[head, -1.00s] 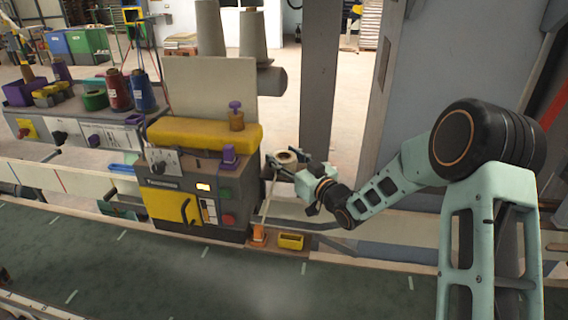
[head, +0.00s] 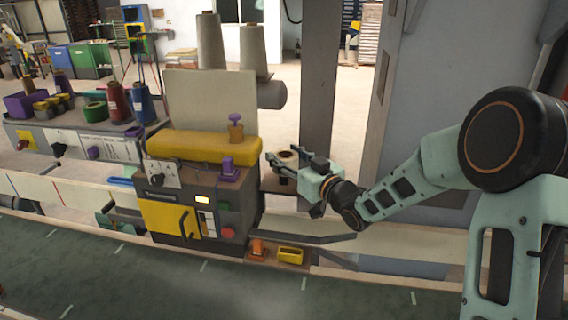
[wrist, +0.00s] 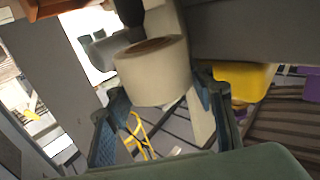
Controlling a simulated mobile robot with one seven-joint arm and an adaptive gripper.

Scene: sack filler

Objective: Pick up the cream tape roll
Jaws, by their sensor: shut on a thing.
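The cream tape roll (wrist: 152,78) sits between the two fingers of my gripper (wrist: 158,98) in the wrist view. A dark post-like part shows at the roll's top opening; I cannot tell whether the roll is around it. In the head view the roll (head: 286,154) is small, beside the right side of the grey and yellow machine, held by my gripper (head: 288,160) coming from the right. The fingers stand on either side of the roll, shut on it. The roll's underside is hard to make out.
The machine (head: 165,215) with its yellow top cover (head: 200,146) stands close on the left. A yellow bin (head: 290,254) and an orange item (head: 257,248) lie on the ledge below. A grey post (head: 318,90) rises behind my gripper.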

